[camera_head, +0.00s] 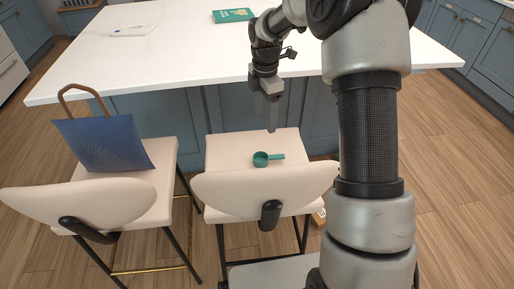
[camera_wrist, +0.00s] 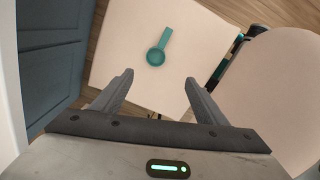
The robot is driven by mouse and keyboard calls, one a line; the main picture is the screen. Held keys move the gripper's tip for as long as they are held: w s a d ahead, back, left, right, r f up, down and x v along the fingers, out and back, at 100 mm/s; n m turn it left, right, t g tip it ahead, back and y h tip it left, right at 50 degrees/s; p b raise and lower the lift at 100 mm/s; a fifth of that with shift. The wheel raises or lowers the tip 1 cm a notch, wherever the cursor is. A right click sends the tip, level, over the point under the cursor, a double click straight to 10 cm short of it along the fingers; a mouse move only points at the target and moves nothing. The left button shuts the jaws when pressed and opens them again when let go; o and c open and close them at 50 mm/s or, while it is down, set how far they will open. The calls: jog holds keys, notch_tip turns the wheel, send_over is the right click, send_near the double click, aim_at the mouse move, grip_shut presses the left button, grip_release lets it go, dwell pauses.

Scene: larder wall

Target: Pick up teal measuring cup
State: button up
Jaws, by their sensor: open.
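The teal measuring cup (camera_head: 262,159) lies on the seat of the right-hand chair (camera_head: 226,150), its handle pointing right in the head view. In the wrist view the measuring cup (camera_wrist: 156,57) lies on the pale seat (camera_wrist: 115,75), ahead of the fingertips and roughly centred between them, with its handle pointing up. My gripper (camera_head: 265,115) is above the far part of the seat, pointing down, apart from the cup. In the wrist view my gripper (camera_wrist: 160,80) has its two fingers spread wide with nothing between them.
The white island counter (camera_head: 190,60) overhangs behind the chairs, close to my arm. A teal book (camera_head: 233,15) and a white item (camera_head: 133,30) lie on it. A blue bag (camera_head: 105,143) stands on the left chair. The right chair's backrest (camera_head: 225,192) rises in front of the cup.

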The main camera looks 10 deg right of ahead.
jog(key=b, duration=0.3)
send_near(262, 154)
jog(key=s+f, duration=0.2)
jog(key=s, duration=0.1)
jog(key=shift+a+n, duration=0.1)
jog(key=shift+n, duration=0.3)
jog(key=shift+w+f+b, duration=0.2)
jog(key=shift+f+b, duration=0.25)
jog(key=shift+f, duration=0.95)
jog(key=shift+w+f+b, duration=0.25)
jog(key=shift+f+b, duration=0.2)
jog(key=shift+f, duration=1)
jog(key=c, duration=1.2)
